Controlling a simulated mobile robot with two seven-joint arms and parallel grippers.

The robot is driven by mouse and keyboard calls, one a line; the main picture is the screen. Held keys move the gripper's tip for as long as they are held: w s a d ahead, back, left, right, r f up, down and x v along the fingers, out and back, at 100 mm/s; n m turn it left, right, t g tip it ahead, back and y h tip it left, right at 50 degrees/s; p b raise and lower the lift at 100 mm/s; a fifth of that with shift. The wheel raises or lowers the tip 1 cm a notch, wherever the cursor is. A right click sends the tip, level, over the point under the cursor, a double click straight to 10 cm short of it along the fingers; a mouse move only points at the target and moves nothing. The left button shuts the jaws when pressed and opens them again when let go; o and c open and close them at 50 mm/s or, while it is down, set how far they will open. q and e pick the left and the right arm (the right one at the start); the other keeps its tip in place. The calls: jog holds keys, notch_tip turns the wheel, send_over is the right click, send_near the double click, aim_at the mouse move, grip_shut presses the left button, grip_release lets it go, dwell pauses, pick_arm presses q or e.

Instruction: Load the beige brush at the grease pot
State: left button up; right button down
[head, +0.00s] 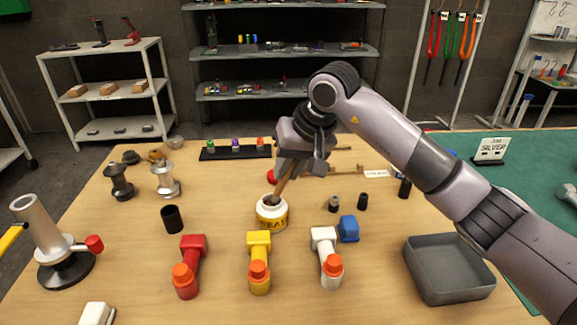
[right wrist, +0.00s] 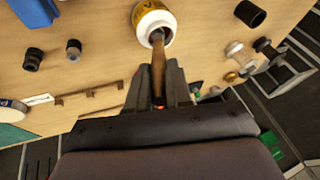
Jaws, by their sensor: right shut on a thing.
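The grease pot (head: 272,217) is a white jar with a yellow lettered label, standing upright mid-table. It also shows at the top of the right wrist view (right wrist: 151,16). My right gripper (head: 290,166) is above the pot, shut on the brush (head: 280,187), a brown-beige wooden handle tilted down to the pot. In the right wrist view the handle (right wrist: 158,62) runs from between the fingers to the pot's mouth. The brush's lower end is at or inside the opening; its bristles and depth are hidden. My left gripper is out of view.
Red (head: 188,266), yellow (head: 259,262) and white (head: 326,257) elbow pieces with orange ends stand in front of the pot. A grey tray (head: 449,292) is at the front right. A black rack (head: 235,152) with colored items lies behind. A pump-like stand (head: 62,252) is at left.

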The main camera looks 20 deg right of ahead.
jog(key=shift+r+p, duration=2.05)
jog(key=shift+r, duration=1.45)
